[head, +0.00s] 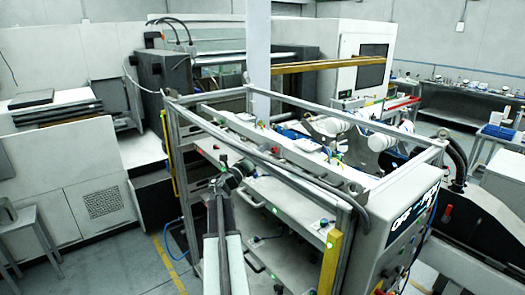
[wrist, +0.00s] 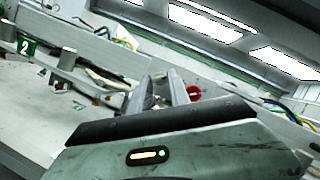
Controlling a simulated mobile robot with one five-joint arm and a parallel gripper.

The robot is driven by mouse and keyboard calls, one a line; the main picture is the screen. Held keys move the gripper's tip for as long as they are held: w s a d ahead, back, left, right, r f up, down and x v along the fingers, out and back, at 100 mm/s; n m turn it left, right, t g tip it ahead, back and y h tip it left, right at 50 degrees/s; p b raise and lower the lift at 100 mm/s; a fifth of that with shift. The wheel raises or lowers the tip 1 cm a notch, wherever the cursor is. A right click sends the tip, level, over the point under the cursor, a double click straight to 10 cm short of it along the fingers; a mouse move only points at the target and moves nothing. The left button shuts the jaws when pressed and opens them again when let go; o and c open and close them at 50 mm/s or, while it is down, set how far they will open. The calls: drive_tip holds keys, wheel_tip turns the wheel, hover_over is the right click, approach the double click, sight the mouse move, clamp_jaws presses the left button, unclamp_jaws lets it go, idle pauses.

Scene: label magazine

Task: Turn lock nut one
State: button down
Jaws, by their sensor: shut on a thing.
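My gripper (head: 232,180) reaches the near left side of the label machine in the head view. In the wrist view my gripper (wrist: 160,92) shows as two grey fingers close together, shut on a small dark part between them. That part sits where lock nut one would be, but the fingers mostly hide it and I cannot read its label. A red round piece (wrist: 194,92) shows just right of the fingertips. A green label with a 2 (wrist: 27,46) is at the left, beside a metal post (wrist: 68,58).
The machine's frame (head: 330,190) of metal bars surrounds the work area. Yellow, green and other wires (wrist: 125,42) run along the rail near my gripper. A yellow post (head: 330,262) stands at the front. Open floor (head: 120,265) lies to the left.

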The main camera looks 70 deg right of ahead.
drive_tip(key=shift+w+d+m+g+y, duration=0.15)
drive_tip(key=shift+m+g+y, duration=0.9)
drive_tip(key=shift+m, duration=2.1)
drive_tip(key=shift+w+m+g+y, duration=0.15)
drive_tip(key=shift+m+g+y, duration=0.35)
drive_tip(key=shift+m+g, duration=1.9)
drive_tip(key=shift+w+d+m+g+y, duration=0.15)
drive_tip(key=shift+m+g+y, duration=0.55)
drive_tip(key=shift+m, duration=3.15)
drive_tip(key=shift+a+m+y, duration=0.15)
drive_tip(key=shift+m+y, duration=0.1)
drive_tip(key=shift+m, duration=0.05)
drive_tip(key=c, duration=1.2)
unclamp_jaws()
drive_tip(key=shift+s, duration=0.1)
